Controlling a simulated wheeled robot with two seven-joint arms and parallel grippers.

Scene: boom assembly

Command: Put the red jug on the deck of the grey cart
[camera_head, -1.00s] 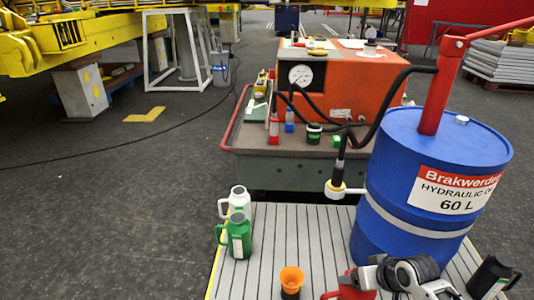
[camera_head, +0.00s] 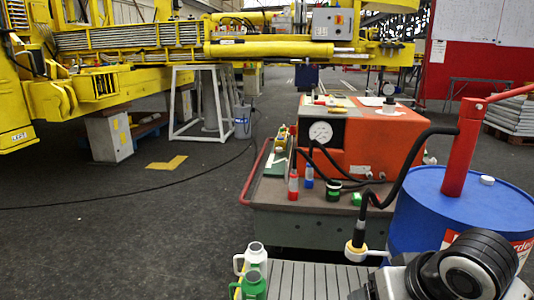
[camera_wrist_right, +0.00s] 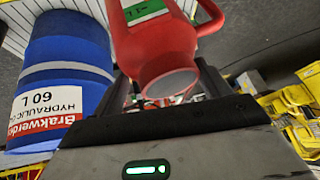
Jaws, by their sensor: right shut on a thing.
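The red jug (camera_wrist_right: 160,45) shows in the right wrist view, with its open mouth facing the camera and a green and white label on its side. My right gripper (camera_wrist_right: 166,82) is shut on it, one finger on each side. The grey cart (camera_head: 310,223) stands at the centre right in the head view, with a bare strip of its deck (camera_head: 268,192) at the left front. My right arm shows at the lower right there, but its gripper and the jug do not. My left gripper is in neither view.
An orange machine (camera_head: 374,148) with a gauge and several small bottles occupies the deck. A blue drum (camera_head: 425,215) with a red pump stands to the right. White (camera_head: 254,255) and green (camera_head: 252,286) jugs stand on the slatted platform (camera_head: 312,281).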

